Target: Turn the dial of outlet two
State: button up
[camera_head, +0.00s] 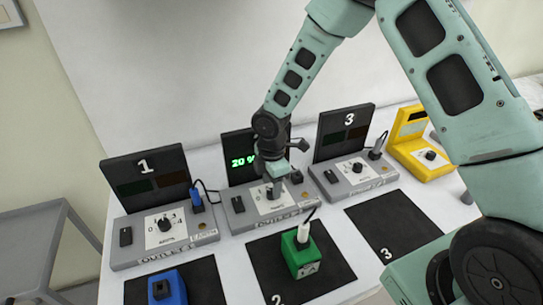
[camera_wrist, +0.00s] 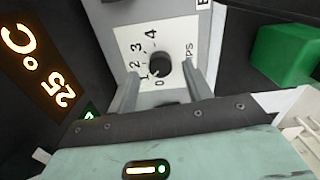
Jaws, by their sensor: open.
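Outlet two (camera_head: 240,219) is the middle grey box, with a dark display panel (camera_head: 236,148) behind it showing green characters. Its dial is hidden by my gripper in the head view. The wrist view shows it as a round black knob (camera_wrist: 160,66) on a white plate with a scale from 0 to 4. Which mark the knob points at is unclear. My gripper (camera_head: 273,188) is over the dial, pointing down. In the wrist view my gripper's fingers (camera_wrist: 161,88) are apart, one on each side of the knob, with gaps visible. Orange 25 °C (camera_wrist: 40,70) shows on the panel.
Outlet one (camera_head: 200,235) stands left and outlet three (camera_head: 375,181) right. A green block (camera_head: 302,259) with a white plug sits on mat 2 (camera_head: 268,272); a blue block (camera_head: 166,286) sits at front left. A yellow device (camera_head: 440,168) stands far right. Mat 3 (camera_head: 400,225) is bare.

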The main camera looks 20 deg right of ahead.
aim_at(271, 192)
notch_tip(271, 192, up, 16)
jog(key=b, duration=0.1)
jog(key=shift+f, duration=0.25)
jog(key=s+a+r+m, duration=0.2)
jog(key=s+m, duration=0.3)
jog(key=s, duration=0.8)
jog(key=s+a+r+m, duration=0.2)
jog(key=s+a+m, duration=0.2)
jog(key=s, duration=1)
jog(key=shift+s+a+m+y, duration=0.15)
jog(key=shift+s+m+y, duration=0.15)
jog(key=shift+m, duration=0.9)
